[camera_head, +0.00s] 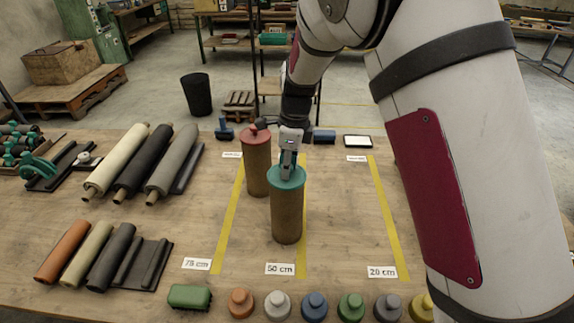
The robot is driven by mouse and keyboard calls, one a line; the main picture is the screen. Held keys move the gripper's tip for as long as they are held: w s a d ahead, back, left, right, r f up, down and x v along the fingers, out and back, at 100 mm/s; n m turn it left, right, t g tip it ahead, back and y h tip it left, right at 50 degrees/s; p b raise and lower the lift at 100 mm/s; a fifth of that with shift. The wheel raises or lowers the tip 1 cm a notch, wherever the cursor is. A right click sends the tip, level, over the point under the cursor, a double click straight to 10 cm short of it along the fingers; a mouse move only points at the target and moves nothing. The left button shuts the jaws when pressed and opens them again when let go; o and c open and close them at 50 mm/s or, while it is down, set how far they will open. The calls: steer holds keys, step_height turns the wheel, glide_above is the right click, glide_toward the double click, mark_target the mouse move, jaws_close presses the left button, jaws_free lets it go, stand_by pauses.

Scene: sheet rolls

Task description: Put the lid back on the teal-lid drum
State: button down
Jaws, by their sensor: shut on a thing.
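A brown drum (287,216) stands upright near the middle of the table, by the middle yellow strip. A round teal lid (274,180) is at its top; whether it is fully seated or just above the rim I cannot tell. My gripper (287,172) points down over the teal lid and is shut on it, its fingers hiding the lid's knob. A second brown drum (257,172) with a red lid (252,137) stands just behind and to the left.
Several sheet rolls (143,160) lie at the left, with shorter rolls (85,250) in front of them. A row of coloured knobbed pieces (314,305) and a green block (189,296) line the front edge. The table right of the teal-lid drum (345,220) is clear.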

stand_by(0.3)
steer(key=c, duration=0.8)
jaws_free()
steer(key=shift+r, duration=0.1)
steer(key=shift+r+p, duration=0.75)
steer(key=shift+r, duration=2.7)
jaws_close()
steer(key=shift+f, duration=1.4)
steer(key=shift+f, duration=0.35)
